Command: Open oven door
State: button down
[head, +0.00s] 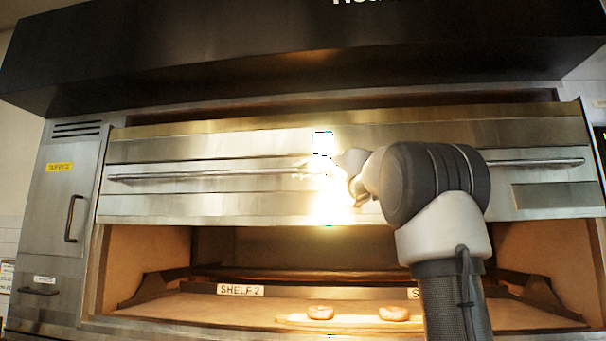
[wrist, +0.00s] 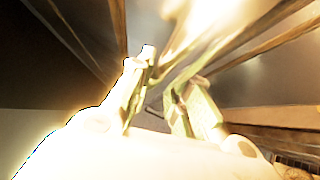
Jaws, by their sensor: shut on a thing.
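The oven door (head: 230,205) is a wide stainless steel panel across the oven front, raised above the open chamber. A long horizontal bar handle (head: 200,175) runs along it. My gripper (head: 312,168) is at the middle of the handle, shut on it, though strong glare hides its fingers in the head view. In the wrist view my gripper (wrist: 165,95) shows both fingers closed around the bar, overexposed. My arm covers the handle right of the middle.
Below the door, the open chamber holds a shelf labelled SHELF 2 (head: 240,290) with bagels (head: 320,312) on a board. A dark hood (head: 280,50) overhangs the oven. A steel side cabinet (head: 65,210) with its own handles stands at left.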

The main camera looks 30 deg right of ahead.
jog(key=c, duration=1.3)
grip_release()
jog(key=shift+s, duration=0.15)
jog(key=v, duration=1.1)
jog(key=shift+s+d+f, duration=0.15)
jog(key=shift+s, duration=0.2)
